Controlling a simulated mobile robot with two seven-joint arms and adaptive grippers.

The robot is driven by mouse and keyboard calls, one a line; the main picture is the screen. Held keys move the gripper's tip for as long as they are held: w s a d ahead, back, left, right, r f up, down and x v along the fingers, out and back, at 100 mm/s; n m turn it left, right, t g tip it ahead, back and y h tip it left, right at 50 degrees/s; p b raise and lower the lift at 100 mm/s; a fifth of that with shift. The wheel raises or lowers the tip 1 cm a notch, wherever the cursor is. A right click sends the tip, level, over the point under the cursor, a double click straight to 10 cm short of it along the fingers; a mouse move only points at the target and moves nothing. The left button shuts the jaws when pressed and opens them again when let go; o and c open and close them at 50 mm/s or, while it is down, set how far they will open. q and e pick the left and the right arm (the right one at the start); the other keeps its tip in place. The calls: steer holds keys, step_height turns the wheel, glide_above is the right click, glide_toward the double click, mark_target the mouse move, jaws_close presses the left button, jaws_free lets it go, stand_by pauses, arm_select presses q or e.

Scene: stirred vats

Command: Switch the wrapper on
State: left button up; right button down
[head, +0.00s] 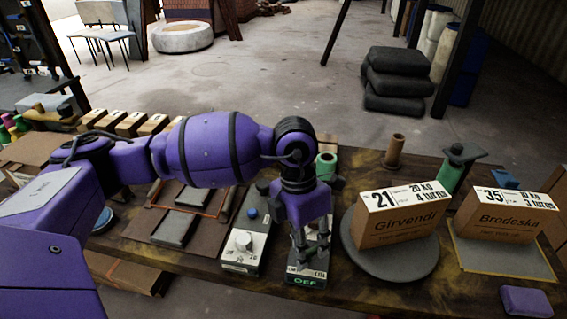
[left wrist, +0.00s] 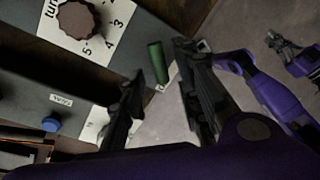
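The wrapper's turntable (head: 390,262) is a round grey plate bearing a brown "Girvendi" box (head: 398,232) marked 21. Left of it a small grey switch box (head: 306,272) shows a green "OFF". My left gripper (head: 310,248) points down over this box, fingers apart around its upper part. In the left wrist view my left gripper (left wrist: 162,62) is open, with a short green cylinder (left wrist: 157,62) between the fingertips and visible gaps beside it. I cannot tell whether it is the switch's handle. My right gripper is not identifiable in the head view.
A panel with a white dial (head: 243,240) and blue button (head: 252,213) stands just left of the switch box. A "Brodeska" box (head: 507,215) sits on a yellow-edged mat at right. A purple block (head: 526,301) lies at the front right. A green spool (head: 326,165) stands behind.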

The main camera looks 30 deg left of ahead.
arm_select(q)
steer(key=shift+d+f, duration=0.2)
steer(key=shift+f, duration=0.6)
arm_select(e)
steer(key=shift+s+f, duration=0.15)
steer(key=shift+s, duration=0.15)
arm_select(q)
jaws_close()
